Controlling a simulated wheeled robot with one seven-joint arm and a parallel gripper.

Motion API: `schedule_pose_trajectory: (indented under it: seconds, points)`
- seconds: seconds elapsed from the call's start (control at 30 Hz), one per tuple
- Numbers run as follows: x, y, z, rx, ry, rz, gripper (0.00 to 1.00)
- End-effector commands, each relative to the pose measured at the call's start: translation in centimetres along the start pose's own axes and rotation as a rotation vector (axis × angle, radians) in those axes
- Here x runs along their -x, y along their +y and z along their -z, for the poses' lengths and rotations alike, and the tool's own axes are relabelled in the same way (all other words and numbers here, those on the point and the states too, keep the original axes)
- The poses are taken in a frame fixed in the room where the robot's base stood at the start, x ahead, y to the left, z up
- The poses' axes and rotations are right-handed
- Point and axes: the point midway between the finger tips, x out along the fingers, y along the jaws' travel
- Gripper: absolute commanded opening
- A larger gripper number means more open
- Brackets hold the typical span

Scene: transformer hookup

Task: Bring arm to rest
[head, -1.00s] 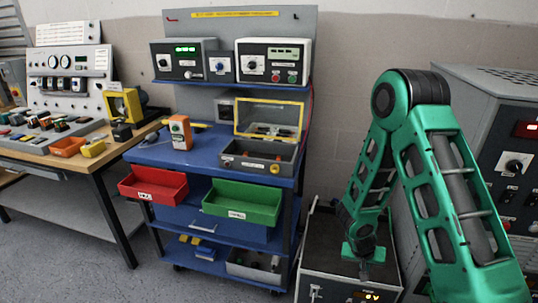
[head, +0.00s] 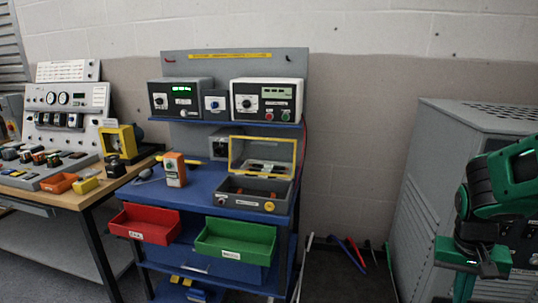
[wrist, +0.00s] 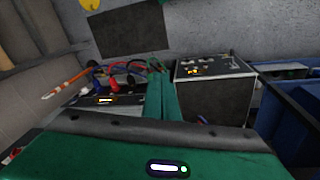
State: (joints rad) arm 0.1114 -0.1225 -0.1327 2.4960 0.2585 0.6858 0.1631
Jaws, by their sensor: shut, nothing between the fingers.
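My gripper shows at the right edge of the head view (head: 466,286), in front of the grey cabinet. It points downward, and its lower end is near the bottom of the picture. In the wrist view my green fingers (wrist: 160,88) are together, with nothing seen between them. Much of my arm is outside the head view. In the wrist view a dark box with a panel on top (wrist: 213,88) lies beyond the fingers on the right. A unit with red, blue and black plugs and leads (wrist: 112,92) lies on the left.
A blue cart (head: 205,190) in the middle carries meters, an orange handheld device (head: 175,168), a grey case with its lid up (head: 255,193), a red bin (head: 145,223) and a green bin (head: 235,240). A wooden bench (head: 90,198) stands left, a grey cabinet (head: 435,170) right.

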Motion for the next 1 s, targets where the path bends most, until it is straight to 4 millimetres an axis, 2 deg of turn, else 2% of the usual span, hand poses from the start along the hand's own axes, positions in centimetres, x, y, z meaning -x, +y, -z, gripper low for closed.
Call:
schedule_pose_trajectory:
  seconds: [0.03,0.2,0.4,0.5,0.6,1.0]
  points:
    - [1.1,0.9,-1.1,-0.006,-0.009,0.019,0.00]
    - [3.8,3.3,-5.3,-0.005,-0.058,0.078,0.00]
    - [5.9,4.9,-9.4,0.010,-0.099,0.139,0.00]
    - [6.4,5.0,-10.7,0.018,-0.110,0.158,0.00]
    - [6.6,5.2,-11.3,0.022,-0.116,0.166,0.00]
    - [6.6,5.2,-11.3,0.022,-0.117,0.166,0.00]
